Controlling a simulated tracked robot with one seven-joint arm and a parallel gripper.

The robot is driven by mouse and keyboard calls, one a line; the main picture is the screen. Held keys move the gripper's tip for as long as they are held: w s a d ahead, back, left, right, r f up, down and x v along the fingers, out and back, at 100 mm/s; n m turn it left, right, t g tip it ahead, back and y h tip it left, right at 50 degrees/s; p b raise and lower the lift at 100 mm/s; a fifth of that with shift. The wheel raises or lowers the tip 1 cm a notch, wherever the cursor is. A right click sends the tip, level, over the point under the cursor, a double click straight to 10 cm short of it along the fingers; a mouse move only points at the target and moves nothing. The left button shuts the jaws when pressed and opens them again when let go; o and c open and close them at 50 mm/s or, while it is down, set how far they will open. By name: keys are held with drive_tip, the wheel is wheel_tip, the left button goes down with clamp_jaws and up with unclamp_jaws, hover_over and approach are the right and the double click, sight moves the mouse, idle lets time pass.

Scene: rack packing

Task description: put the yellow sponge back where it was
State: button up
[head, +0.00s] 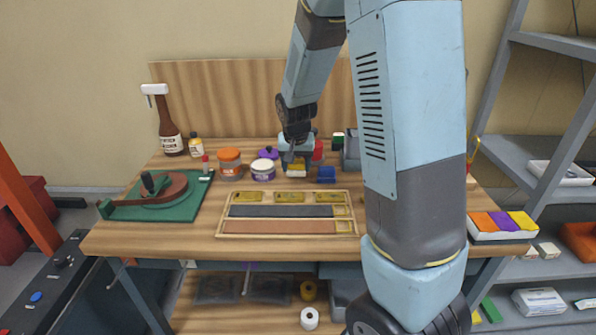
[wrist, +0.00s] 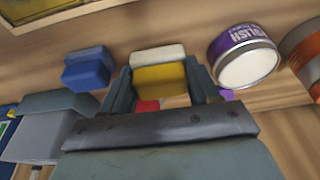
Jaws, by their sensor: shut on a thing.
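The yellow sponge (head: 297,169) has a pale white layer on one side. In the wrist view the sponge (wrist: 160,79) sits between the two fingers, white edge toward the top of the picture. My gripper (head: 296,164) is shut on it at the back of the workbench, behind the wooden tray; the gripper also shows in the wrist view (wrist: 158,72). I cannot tell whether the sponge touches the bench top. A blue block (head: 327,174) stands just to the right of it; it also shows in the wrist view (wrist: 87,70).
The wooden tray (head: 218,234) lies in front. A grey object (head: 351,150) stands behind right. A green board (head: 130,212) with a round fixture lies at the left.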

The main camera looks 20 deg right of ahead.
drive_tip(key=shift+f, duration=1.15)
drive_tip(key=shift+f, duration=0.1)
drive_tip(key=o, duration=1)
drive_tip(key=d+v, duration=0.1)
drive_tip(key=v, duration=1.1)
drive_tip(key=s+r+n+t, duration=0.1)
drive_tip(key=s+r, duration=0.3)
drive_tip(key=s, duration=0.4)
drive_tip(key=s+r+n, duration=0.1)
drive_tip(key=s+r, duration=0.3)
drive_tip(key=s, duration=0.4)
drive_tip(key=s+r+n+t+y, duration=0.1)
drive_tip(key=s+r, duration=0.3)
drive_tip(key=s, duration=0.5)
drive_tip(key=shift+d+r+n+t, duration=0.15)
drive_tip(key=shift+d+n+t, duration=0.1)
drive_tip(key=shift+n+t, duration=0.05)
